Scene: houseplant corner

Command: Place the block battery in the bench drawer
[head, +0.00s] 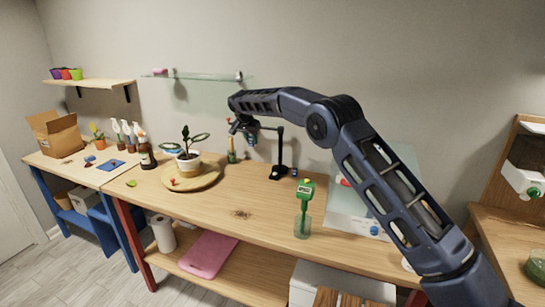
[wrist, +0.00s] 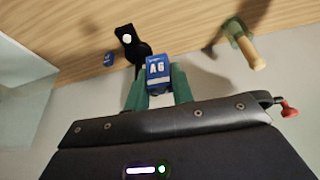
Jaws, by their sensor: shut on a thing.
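My gripper (head: 247,128) is raised above the back of the long bench in the head view. In the wrist view its green fingers (wrist: 158,88) are shut on the block battery (wrist: 158,72), a blue block with white characters that read upside down. The battery is held clear of the bench top (head: 255,195). I cannot clearly make out a bench drawer. A blue box-like part (head: 103,226) sits under the left bench, and a white unit (head: 340,283) stands under the long bench; I cannot tell if either is a drawer.
A black stand (head: 280,157) and a small blue item (head: 294,173) are close to my gripper. A wooden-handled tool (head: 232,151) stands at the wall. A potted plant (head: 187,161) sits on a round board to the left. The bench's middle front is mostly clear.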

